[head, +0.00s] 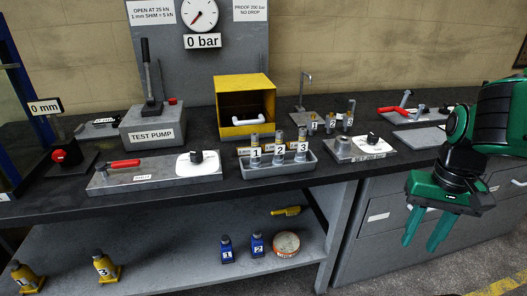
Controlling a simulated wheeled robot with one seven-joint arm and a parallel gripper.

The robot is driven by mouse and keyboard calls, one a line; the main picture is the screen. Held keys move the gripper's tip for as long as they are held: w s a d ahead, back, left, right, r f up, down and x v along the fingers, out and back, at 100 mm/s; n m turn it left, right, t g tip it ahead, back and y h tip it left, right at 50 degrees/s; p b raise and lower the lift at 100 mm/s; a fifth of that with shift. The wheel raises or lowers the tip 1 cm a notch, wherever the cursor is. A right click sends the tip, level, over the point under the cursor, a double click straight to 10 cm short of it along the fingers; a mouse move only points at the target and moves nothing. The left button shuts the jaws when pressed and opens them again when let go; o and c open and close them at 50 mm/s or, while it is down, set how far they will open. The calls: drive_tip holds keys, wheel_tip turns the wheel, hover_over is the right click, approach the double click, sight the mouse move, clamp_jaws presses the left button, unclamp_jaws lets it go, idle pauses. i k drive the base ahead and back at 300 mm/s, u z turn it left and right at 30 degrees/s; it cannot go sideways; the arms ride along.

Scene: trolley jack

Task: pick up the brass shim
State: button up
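I cannot make out a brass shim for certain; anything that thin is too small to tell in this head view. My gripper (426,234) hangs at the right, in front of the bench's drawers. Its two green fingers point down and are spread apart, with nothing seen between them. A sign on the back panel (151,12) reads "1 mm SHIM = 5 kN".
The dark bench top (215,188) holds a grey tray (285,176) with numbered cylinders, a yellow box (226,89), a test pump (152,124), and plates with red-handled tools (125,163). The lower shelf (175,262) carries several numbered bottles and a round tin (286,243).

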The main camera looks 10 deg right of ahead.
sight(242, 152)
drive_tip(key=u, duration=0.1)
drive_tip(key=i, duration=1)
drive_tip(key=z, duration=0.05)
